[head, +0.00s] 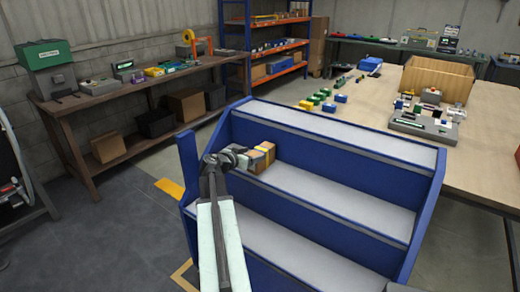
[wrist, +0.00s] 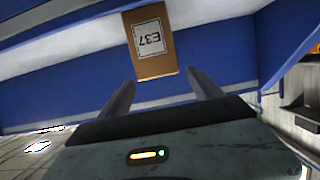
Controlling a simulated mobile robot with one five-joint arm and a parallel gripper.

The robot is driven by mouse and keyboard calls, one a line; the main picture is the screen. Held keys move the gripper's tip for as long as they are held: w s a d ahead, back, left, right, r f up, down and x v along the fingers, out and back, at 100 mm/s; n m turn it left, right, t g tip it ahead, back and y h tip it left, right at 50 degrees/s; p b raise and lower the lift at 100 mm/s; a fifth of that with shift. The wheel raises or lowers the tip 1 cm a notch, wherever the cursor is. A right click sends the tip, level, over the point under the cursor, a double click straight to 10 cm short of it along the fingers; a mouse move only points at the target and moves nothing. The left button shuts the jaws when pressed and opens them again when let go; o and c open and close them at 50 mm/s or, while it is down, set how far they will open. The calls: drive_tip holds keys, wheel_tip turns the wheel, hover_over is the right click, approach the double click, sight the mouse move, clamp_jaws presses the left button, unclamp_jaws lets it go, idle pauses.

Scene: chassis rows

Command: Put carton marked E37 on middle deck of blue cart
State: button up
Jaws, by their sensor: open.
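The blue cart (head: 425,205) has three stepped decks with pale grey tops. My gripper (head: 243,158) is at the carton's left side in the head view. In the wrist view its two fingers (wrist: 161,76) are spread, with the carton just ahead of and between the tips.
The cart's blue left post (head: 187,165) stands close beside my arm. The top deck (head: 335,127) and lower deck (head: 290,250) look empty. A wooden table (head: 485,150) with parts and a wooden box (head: 437,77) is at right. A workbench (head: 95,96) stands at back left.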

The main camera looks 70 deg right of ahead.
drive_tip(key=p+v, duration=0.1)
drive_tip(key=v, duration=0.4)
drive_tip(key=shift+a, duration=0.1)
drive_tip(key=w+a+f+n+t+y, duration=0.1)
drive_tip(key=w+a+f+n+y, duration=0.2)
drive_tip(key=w+a, duration=0.55)
drive_tip(key=w+a+f+n+t+y, duration=0.1)
drive_tip(key=w+a+f+n+t, duration=0.15)
drive_tip(key=w+a+f, duration=0.65)
drive_tip(key=w+a+n+t+y, duration=0.1)
drive_tip(key=w+a+n+y, duration=0.25)
drive_tip(key=a, duration=0.95)
drive_tip(key=w+a+f+n+y, duration=0.15)
drive_tip(key=a+n, duration=0.25)
drive_tip(key=a, duration=0.8)
drive_tip(key=a+f+n+y, duration=0.2)
drive_tip(key=a+n+y, duration=0.15)
drive_tip(key=a, duration=0.95)
drive_tip(key=w+a+f+n+y, duration=0.15)
drive_tip(key=a+n, duration=0.35)
drive_tip(key=a, duration=0.7)
wheel_tip(320, 180, up, 12)
drive_tip(key=p, duration=1.1)
drive_tip(key=shift+s+a+g+p, duration=0.15)
drive_tip(key=shift+a+g+p, duration=0.05)
drive_tip(key=shift+g+p, duration=0.2)
drive_tip(key=shift+r+m, duration=0.1)
drive_tip(key=shift+m, duration=0.15)
